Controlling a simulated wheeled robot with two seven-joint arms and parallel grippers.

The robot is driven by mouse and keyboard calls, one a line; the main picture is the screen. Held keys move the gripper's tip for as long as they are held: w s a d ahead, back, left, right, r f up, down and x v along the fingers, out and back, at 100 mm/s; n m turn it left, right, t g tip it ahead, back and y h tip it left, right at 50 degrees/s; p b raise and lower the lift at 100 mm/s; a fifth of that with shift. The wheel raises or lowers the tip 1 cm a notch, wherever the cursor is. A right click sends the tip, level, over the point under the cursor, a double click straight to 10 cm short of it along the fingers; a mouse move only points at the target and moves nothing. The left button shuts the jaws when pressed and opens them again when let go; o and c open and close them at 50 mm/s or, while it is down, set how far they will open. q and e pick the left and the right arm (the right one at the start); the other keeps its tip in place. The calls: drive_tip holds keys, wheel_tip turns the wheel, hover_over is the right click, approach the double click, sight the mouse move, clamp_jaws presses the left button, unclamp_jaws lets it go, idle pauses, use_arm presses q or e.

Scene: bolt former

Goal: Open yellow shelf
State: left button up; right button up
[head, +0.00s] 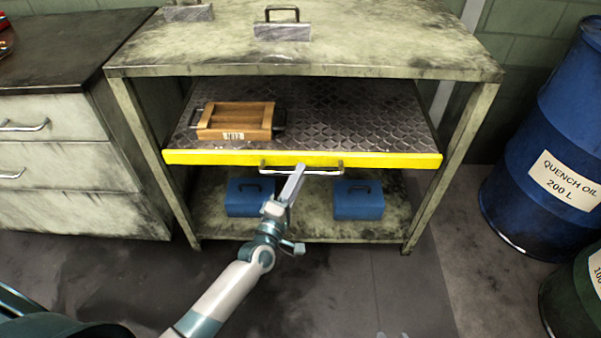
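The yellow shelf is a dark diamond-plate board with a yellow front edge (215,158) and a metal bar handle (325,171) at its front middle. It sits under the bench top, its edge between the two front legs. My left gripper (296,177) is at the handle, its finger overlapping the left-middle of the bar. I cannot tell whether the fingers are closed around the bar or only touching it. Small light tips at the bottom edge may be my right gripper (392,335); its state is unclear.
A wooden tray (236,121) with dark handles lies on the shelf's left. Two blue boxes (249,197) (358,200) stand on the lower board. A drawer cabinet (60,165) is at left, a blue drum (545,150) at right. The floor in front is clear.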

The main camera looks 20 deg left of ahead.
use_arm(q)
drive_tip(key=shift+x, duration=0.95)
clamp_jaws()
drive_tip(key=shift+s, duration=0.15)
